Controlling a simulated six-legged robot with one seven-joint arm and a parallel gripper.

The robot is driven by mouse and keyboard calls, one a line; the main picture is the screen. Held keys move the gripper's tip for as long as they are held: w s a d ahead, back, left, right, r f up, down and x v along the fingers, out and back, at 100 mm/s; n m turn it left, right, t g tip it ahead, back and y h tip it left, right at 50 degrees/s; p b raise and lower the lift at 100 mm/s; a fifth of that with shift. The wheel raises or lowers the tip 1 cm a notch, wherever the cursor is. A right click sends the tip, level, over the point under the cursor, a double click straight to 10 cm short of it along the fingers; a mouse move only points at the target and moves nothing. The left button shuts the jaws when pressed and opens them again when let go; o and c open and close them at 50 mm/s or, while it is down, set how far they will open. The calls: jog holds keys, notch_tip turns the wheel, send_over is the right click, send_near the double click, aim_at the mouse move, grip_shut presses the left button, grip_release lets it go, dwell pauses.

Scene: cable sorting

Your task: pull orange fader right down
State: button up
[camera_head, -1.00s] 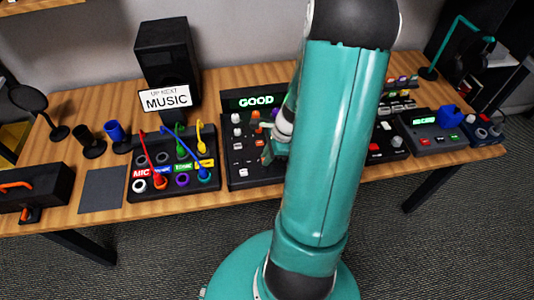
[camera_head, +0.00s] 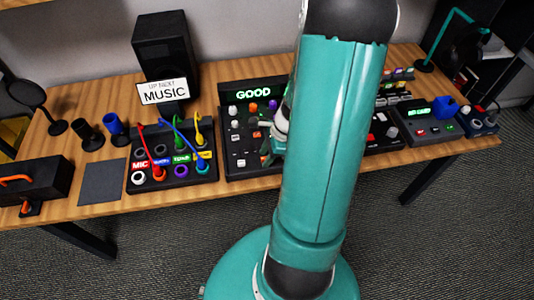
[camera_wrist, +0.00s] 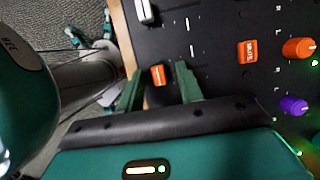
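The orange fader (camera_wrist: 158,76) shows in the wrist view as a small orange cap on the black mixer panel (camera_wrist: 215,35). My gripper (camera_wrist: 160,70) is open, with one green finger on each side of the cap. A gap shows between the cap and each finger. In the head view my gripper (camera_head: 271,150) is over the mixer (camera_head: 236,172), whose display reads GOOD. My arm hides much of the mixer there, and I cannot pick out the orange fader in that view.
In the wrist view, a white fader (camera_wrist: 146,10), an orange button (camera_wrist: 247,51), an orange knob (camera_wrist: 298,47) and a purple knob (camera_wrist: 293,105) are nearby. In the head view, a patch box (camera_head: 170,178) with coloured cables stands left of the mixer and a small console (camera_head: 428,127) right.

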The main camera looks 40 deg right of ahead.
jog(key=shift+r, duration=0.1)
jog(key=v, duration=1.3)
jog(key=shift+r, duration=0.35)
jog(key=shift+d, duration=0.1)
jog(key=a+r+n+t+h, duration=0.1)
jog(key=a+r+n+h, duration=0.1)
jog(key=a+r+n, duration=0.6)
jog(key=a+r+n+t+h, duration=0.1)
jog(key=a+r+n+t, duration=0.1)
jog(key=a+r+n, duration=0.7)
jog(key=a+n, duration=0.7)
jog(key=a, duration=0.2)
jog(key=shift+a+n+h, duration=0.3)
jog(key=shift+n+h, duration=0.1)
